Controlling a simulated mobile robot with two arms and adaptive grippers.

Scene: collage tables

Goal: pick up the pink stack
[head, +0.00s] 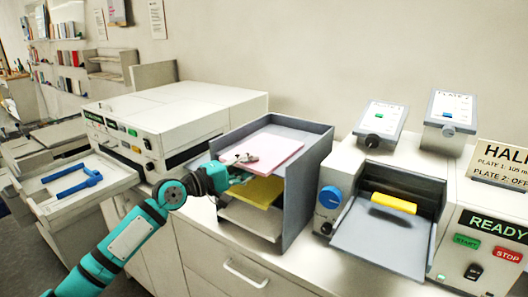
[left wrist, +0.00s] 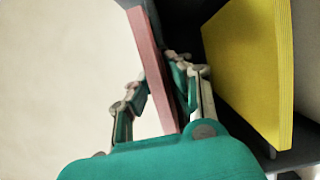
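The pink stack (head: 268,150) lies flat at the top level of a grey open-fronted tray rack (head: 305,190) in the head view. It also shows as a thin pink slab (left wrist: 152,62) in the left wrist view. My left gripper (head: 240,158) reaches in from the front left, one finger over the pink stack's top and the other below it. In the left wrist view its fingers (left wrist: 158,82) lean in close against both faces of the slab, and it looks shut on it. Whether the stack is clear of its shelf cannot be told. My right gripper is not in view.
A yellow stack (head: 260,191) lies one level below, close to my lower finger; it is also in the left wrist view (left wrist: 245,65). A press with a yellow bar (head: 394,203) stands right. A white machine (head: 170,125) and a tray with a blue tool (head: 77,183) are left.

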